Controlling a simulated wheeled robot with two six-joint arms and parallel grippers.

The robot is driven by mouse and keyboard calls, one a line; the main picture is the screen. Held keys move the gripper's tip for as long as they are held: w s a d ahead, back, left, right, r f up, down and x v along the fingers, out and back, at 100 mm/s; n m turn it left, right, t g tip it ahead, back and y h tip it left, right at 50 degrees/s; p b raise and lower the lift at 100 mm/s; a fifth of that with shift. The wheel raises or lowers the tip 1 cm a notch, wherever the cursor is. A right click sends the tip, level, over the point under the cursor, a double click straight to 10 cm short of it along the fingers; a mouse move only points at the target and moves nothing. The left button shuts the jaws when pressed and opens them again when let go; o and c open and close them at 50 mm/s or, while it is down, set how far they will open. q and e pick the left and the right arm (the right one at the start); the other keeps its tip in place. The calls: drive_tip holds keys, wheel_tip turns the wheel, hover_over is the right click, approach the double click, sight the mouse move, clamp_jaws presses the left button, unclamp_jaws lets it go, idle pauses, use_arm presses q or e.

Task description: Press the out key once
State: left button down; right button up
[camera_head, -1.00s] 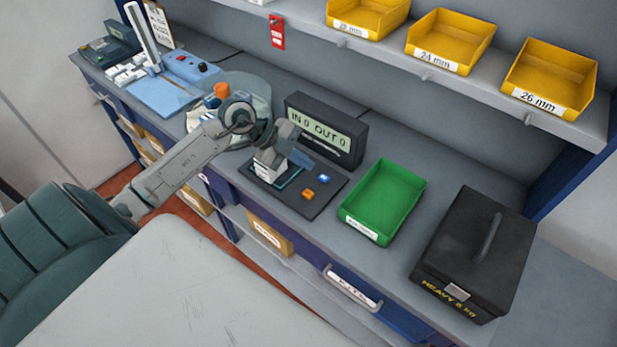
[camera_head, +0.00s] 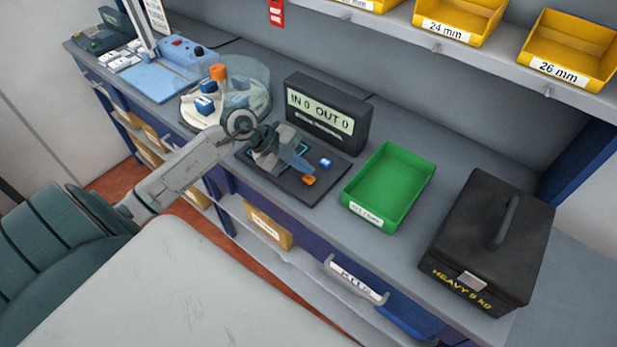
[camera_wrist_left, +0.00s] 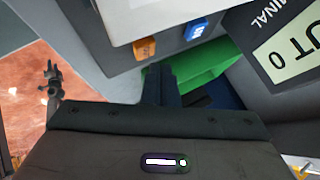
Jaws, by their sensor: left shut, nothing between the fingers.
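The terminal (camera_head: 326,112) is a dark box whose screen reads "IN 0 OUT 0"; part of its screen also shows in the left wrist view (camera_wrist_left: 290,50). On the dark pad in front (camera_head: 335,178) are an orange key (camera_head: 308,181) and a blue key (camera_head: 325,162). In the left wrist view the orange key (camera_wrist_left: 145,48) and blue key (camera_wrist_left: 197,27) stand side by side; I cannot read which is the out key. My left gripper (camera_head: 306,168) is shut and empty, its tip pointing right, close by the orange key; contact is unclear. My right gripper is out of view.
A green tray (camera_head: 412,197) stands just right of the pad, with a black heavy case (camera_head: 465,255) beyond. A round clear container (camera_head: 262,92) with blue and orange pieces and a blue device (camera_head: 160,85) stand left. Yellow bins (camera_head: 460,25) sit on the shelf above.

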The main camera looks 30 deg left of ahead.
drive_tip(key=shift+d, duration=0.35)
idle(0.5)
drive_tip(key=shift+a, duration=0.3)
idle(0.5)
use_arm(q)
drive_tip(key=shift+f, duration=0.1)
drive_tip(key=shift+f, duration=0.3)
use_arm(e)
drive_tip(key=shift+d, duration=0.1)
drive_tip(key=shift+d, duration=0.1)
use_arm(q)
drive_tip(key=shift+f, duration=0.2)
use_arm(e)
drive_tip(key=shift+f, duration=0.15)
